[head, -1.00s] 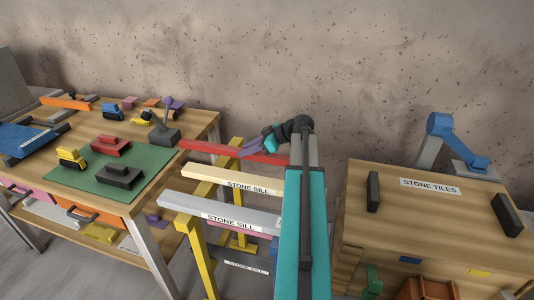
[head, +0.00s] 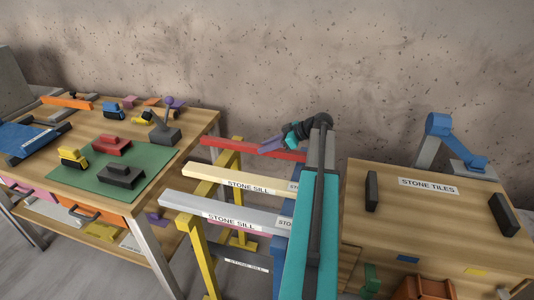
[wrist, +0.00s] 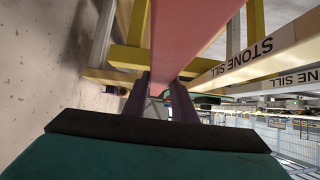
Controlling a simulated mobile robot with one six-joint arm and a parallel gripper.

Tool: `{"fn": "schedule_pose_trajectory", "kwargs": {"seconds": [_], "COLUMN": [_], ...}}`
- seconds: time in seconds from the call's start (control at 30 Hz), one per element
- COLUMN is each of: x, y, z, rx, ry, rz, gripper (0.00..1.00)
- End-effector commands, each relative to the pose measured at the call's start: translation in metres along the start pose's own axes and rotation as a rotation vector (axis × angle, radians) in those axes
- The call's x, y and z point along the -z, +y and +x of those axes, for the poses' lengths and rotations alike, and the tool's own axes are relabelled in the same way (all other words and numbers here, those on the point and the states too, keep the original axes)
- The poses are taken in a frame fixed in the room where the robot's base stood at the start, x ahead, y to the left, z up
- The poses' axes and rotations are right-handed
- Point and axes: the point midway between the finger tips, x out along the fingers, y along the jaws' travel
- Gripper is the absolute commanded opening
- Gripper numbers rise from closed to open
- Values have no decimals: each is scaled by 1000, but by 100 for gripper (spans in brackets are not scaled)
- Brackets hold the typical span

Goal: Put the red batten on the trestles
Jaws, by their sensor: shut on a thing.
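The red batten (head: 240,147) is long and level, beyond the two sills in the head view. My gripper (head: 272,145) is shut on it near its right part, and my arm partly hides that end. In the wrist view the batten (wrist: 192,35) runs away from between the purple fingers of my gripper (wrist: 167,92). The trestles are a yellow one (head: 190,236) at the left and a blue one (head: 280,243), mostly hidden by my arm. The batten's left end is over the far end of the yellow trestle; I cannot tell whether it touches.
A cream stone sill (head: 215,178) and a grey stone sill (head: 205,209) lie across the trestles, nearer than the batten. A workbench (head: 192,135) with toy-like blocks stands left. A table labelled stone tiles (head: 420,222) stands right. The wall is behind.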

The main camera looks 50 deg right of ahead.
Motion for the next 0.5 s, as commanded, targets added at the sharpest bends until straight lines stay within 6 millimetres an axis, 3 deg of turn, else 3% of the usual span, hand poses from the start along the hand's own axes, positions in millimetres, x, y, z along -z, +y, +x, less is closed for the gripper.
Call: {"fn": "schedule_pose_trajectory", "kwargs": {"seconds": [0.5], "x": [-27], "y": [1], "z": [17], "rx": [-2], "ry": [1], "rz": [0], "gripper": [0]}}
